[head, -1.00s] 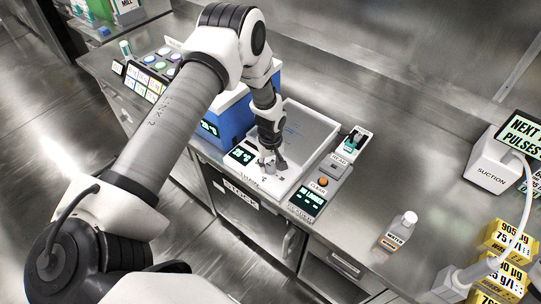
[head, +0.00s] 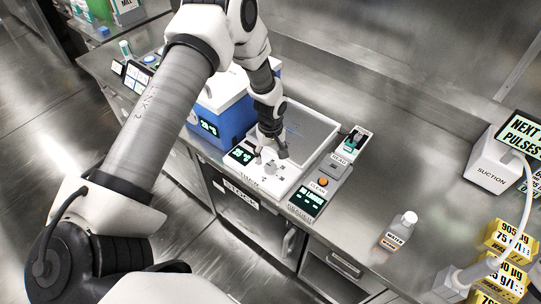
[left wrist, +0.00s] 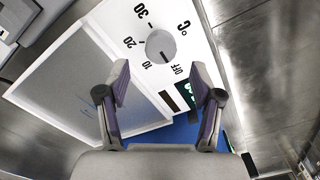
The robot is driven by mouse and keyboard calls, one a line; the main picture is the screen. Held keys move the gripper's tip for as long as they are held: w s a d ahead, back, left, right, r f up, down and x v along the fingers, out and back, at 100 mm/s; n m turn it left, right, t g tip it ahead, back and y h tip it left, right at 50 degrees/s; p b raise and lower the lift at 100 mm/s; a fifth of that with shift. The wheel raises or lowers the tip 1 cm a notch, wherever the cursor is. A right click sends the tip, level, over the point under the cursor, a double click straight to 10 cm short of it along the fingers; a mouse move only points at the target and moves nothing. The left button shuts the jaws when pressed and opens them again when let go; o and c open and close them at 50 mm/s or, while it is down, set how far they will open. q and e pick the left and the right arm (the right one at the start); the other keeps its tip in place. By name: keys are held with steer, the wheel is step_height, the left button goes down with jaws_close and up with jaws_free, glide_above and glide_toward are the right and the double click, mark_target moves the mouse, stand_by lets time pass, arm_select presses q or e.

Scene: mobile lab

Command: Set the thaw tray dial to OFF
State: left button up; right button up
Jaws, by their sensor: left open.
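The thaw tray (head: 312,126) is a shallow white-rimmed tray on the steel bench, with a front panel carrying a grey round dial (head: 269,167). In the left wrist view the dial (left wrist: 160,45) shows close up beside the labels 10, 20, 30, °C and OFF. Its dark mark points down in that picture, between 10 and OFF and nearer OFF. My left gripper (head: 271,150) is open over the panel by the dial. In the left wrist view its fingers (left wrist: 160,95) are spread, with nothing between them and the dial apart beyond the tips. My right gripper is not in view.
A blue box (head: 235,122) with a lit display stands left of the tray. A small unit with an orange button (head: 322,182) is to its right. A labelled bottle (head: 398,232), yellow boxes (head: 505,270) and the suction unit (head: 492,165) stand farther right. The bench between is clear.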

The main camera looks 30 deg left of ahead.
mark_target(270, 166)
arm_select(q)
step_height(270, 166, up, 7)
stand_by(0.5)
